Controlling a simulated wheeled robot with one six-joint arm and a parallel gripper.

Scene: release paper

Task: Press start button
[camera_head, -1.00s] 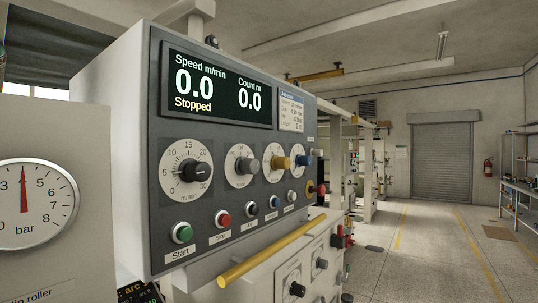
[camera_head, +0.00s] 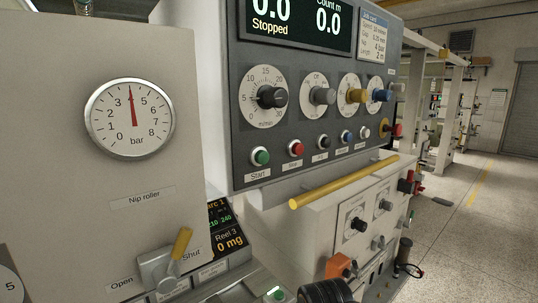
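The start button (camera_head: 260,156) is a green round push button with a metal ring, at the lower left of the dark control panel (camera_head: 244,185). A label reading Start sits just below it. A red button (camera_head: 296,148), its label too small to read surely, is to its right. The display (camera_head: 300,22) above is cut by the top edge and reads Stopped and 0.0. Nothing touches the start button. I cannot make out my gripper in this view.
A yellow bar (camera_head: 344,182) sticks out below the panel. At left a white cabinet (camera_head: 60,180) carries a pressure gauge (camera_head: 130,118) near 4 bar and a yellow-handled lever (camera_head: 180,244) by the Shut label. Open floor (camera_head: 470,225) lies to the right.

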